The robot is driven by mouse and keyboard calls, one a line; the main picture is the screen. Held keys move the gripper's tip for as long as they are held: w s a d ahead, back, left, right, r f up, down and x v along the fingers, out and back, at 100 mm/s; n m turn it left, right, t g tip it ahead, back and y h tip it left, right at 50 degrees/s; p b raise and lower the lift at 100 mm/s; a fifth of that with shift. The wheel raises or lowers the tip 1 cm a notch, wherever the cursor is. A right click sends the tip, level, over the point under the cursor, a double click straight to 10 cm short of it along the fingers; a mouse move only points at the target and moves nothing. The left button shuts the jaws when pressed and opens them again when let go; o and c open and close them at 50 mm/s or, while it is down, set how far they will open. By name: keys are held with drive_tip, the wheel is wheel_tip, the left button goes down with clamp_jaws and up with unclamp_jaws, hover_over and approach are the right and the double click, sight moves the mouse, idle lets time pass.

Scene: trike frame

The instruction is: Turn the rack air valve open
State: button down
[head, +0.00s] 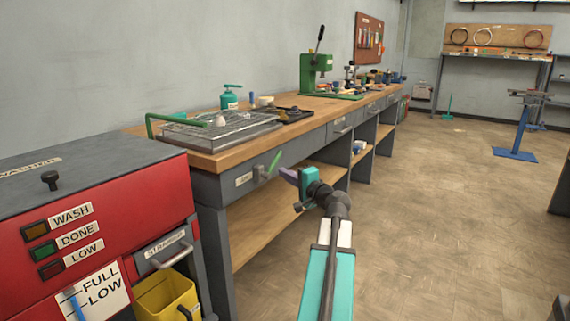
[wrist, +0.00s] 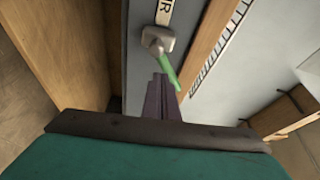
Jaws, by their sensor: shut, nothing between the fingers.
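The rack air valve is on the front of the workbench apron, beside a white label. It has a grey body (wrist: 157,40) and a green lever (head: 273,162). The lever tilts up and to the right in the head view. In the wrist view the green lever (wrist: 167,72) points down from the body, toward my fingers. My gripper (head: 289,176) is shut and empty, its dark purple fingertips close to the lever. The tips also show in the wrist view (wrist: 160,88), beside the lever's end. I cannot tell whether they touch it.
The wooden benchtop (head: 225,157) above the valve carries a wire rack tray (head: 205,132) and a green press (head: 313,73). A red washer (head: 130,205) stands at left with a yellow bin (head: 166,298). The floor at right is mostly clear.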

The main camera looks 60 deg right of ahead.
sight(273, 164)
drive_tip(key=s+d+r+m+g+y+p, duration=0.1)
drive_tip(key=m+p, duration=0.4)
drive_tip(key=p, duration=0.6)
drive_tip(key=s+d+r+m+g+y+p, duration=0.1)
drive_tip(key=s+m+p, duration=0.4)
drive_tip(key=p, duration=0.7)
drive_tip(key=d+r+g, duration=0.1)
drive_tip(key=g, duration=0.1)
drive_tip(key=shift+d+g, duration=0.3)
drive_tip(key=shift+d, duration=0.05)
drive_tip(key=shift+w, duration=0.1)
drive_tip(key=x, duration=1)
drive_tip(key=shift+w+a+r, duration=0.15)
drive_tip(key=shift+a+r, duration=0.45)
drive_tip(key=shift+r, duration=0.2)
drive_tip(key=shift+w+a+r, duration=0.2)
drive_tip(key=shift+a+r, duration=0.4)
drive_tip(key=shift+r, duration=0.25)
